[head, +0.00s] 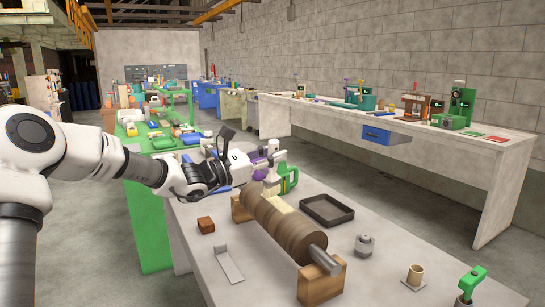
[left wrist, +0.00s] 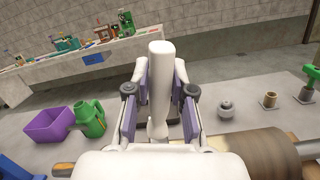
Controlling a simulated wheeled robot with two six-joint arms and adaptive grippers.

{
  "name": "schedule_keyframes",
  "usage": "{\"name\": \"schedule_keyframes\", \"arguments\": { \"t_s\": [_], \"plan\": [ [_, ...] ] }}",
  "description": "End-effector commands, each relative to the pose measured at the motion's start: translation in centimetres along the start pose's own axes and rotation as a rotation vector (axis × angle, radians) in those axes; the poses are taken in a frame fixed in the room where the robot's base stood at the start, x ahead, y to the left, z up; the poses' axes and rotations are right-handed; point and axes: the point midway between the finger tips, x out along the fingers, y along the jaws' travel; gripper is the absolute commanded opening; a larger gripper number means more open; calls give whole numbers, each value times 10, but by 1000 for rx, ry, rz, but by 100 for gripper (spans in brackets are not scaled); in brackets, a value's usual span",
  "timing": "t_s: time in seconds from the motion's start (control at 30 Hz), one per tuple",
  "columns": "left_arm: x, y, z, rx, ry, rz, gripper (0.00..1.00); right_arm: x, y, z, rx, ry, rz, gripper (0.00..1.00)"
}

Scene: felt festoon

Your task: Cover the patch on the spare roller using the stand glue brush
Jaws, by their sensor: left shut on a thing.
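The spare roller (head: 285,228), brown with a metal shaft, lies across two wooden cradles on the near table; its end also shows in the left wrist view (left wrist: 258,148). A cup-like stand (head: 415,276) and a green-handled tool on a post (head: 470,284) stand at the right. My right gripper is out of view.
A black tray (head: 327,210) and a small metal weight (head: 364,245) lie right of the roller. A green jug (left wrist: 90,118) and a purple bin (left wrist: 52,122) stand near the gripper.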

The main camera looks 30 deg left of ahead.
Motion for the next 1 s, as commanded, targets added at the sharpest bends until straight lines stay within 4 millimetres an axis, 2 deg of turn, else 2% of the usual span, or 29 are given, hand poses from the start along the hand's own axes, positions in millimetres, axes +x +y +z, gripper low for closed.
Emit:
{"name": "schedule_keyframes", "arguments": {
  "t_s": [0.1,0.4,1.0],
  "plan": [
    [-6,0,0,-1,1,-1,0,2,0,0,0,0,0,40],
    [-6,1,5,1,1,-1,0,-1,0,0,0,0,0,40],
    [5,18,69,0,0,0,0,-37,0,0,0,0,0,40]
  ]
}}
